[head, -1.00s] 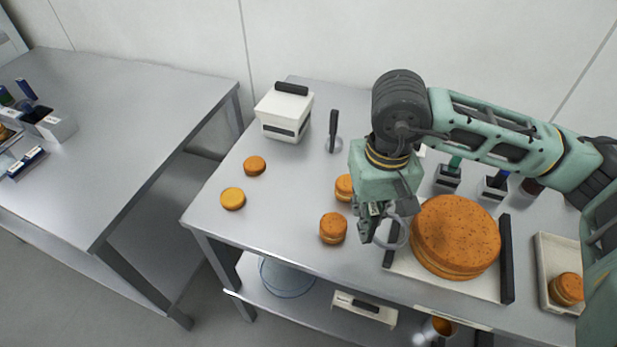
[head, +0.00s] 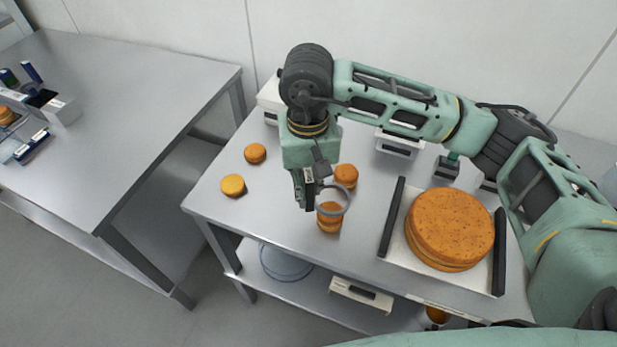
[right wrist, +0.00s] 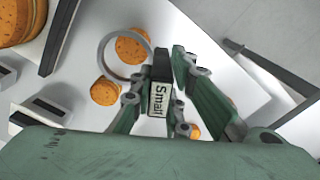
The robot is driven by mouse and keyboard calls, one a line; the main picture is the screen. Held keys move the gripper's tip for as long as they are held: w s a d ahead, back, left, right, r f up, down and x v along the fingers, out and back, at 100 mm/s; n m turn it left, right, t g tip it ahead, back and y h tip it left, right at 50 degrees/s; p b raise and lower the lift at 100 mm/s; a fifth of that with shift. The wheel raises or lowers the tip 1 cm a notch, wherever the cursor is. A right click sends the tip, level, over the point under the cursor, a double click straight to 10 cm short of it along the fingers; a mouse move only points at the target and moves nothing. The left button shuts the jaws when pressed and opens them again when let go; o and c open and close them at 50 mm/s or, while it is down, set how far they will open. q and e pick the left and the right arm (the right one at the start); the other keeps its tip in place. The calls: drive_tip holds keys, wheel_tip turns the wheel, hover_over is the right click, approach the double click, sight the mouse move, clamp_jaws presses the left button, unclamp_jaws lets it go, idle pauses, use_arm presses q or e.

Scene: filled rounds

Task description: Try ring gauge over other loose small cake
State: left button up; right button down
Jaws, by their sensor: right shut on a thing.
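My right gripper (head: 308,200) is shut on the grey ring gauge (head: 346,207), whose handle tag reads "Small" in the right wrist view (right wrist: 158,98). The ring hangs over or just in front of a small filled cake (head: 329,223) near the table's front edge; in the right wrist view that cake (right wrist: 132,47) shows partly inside the ring's outline. I cannot tell whether the ring touches it. Another small cake (head: 346,175) stands just behind; it also shows in the right wrist view (right wrist: 105,92). Two flat rounds (head: 255,153) (head: 232,185) lie to the left. My left gripper is not in view.
A large filled cake (head: 449,225) sits on a white board with dark side bars (head: 391,218) to the right. White boxes (head: 399,143) stand at the back. Another steel table (head: 130,110) is on the left, across a gap. The front left of the worktable is clear.

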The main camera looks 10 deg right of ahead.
drive_tip(key=shift+f+b, duration=0.35)
drive_tip(key=shift+f, duration=1)
drive_tip(key=shift+r, duration=0.1)
drive_tip(key=shift+b, duration=0.5)
drive_tip(key=shift+f+b, duration=3.2)
drive_tip(key=shift+b, duration=0.8)
idle(0.8)
drive_tip(key=shift+r+p, duration=1.6)
drive_tip(key=shift+r, duration=3.3)
